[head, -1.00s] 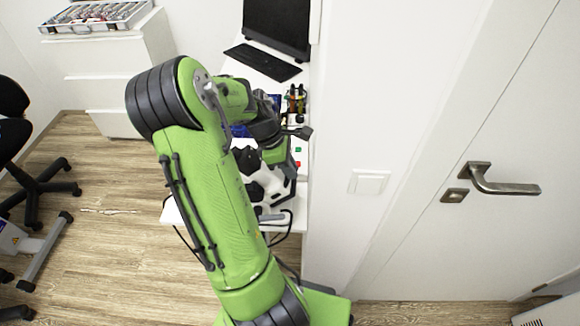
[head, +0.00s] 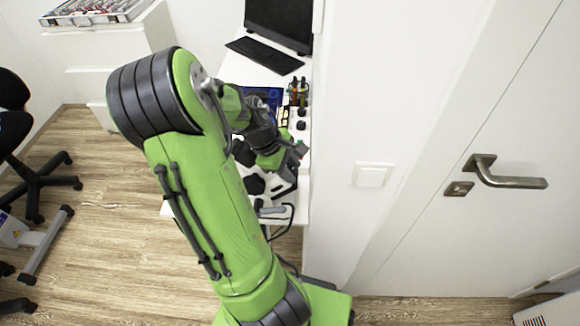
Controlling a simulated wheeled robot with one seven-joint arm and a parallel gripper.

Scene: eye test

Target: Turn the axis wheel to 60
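My gripper (head: 298,150) is over the white desk, close to the wall edge and low over a white device with black parts (head: 256,185). The fingers are small, dark and partly hidden by my wrist, so I cannot tell whether they are open or shut, or touching anything. I cannot make out the axis wheel or any number on it. My green arm hides the left part of the device.
Behind the gripper are small bottles in a holder (head: 298,92), a blue screen or panel (head: 265,96), a keyboard (head: 264,55) and a dark monitor (head: 279,22). A white wall with a switch (head: 371,175) stands right of the desk. A wheeled chair (head: 38,175) is far left.

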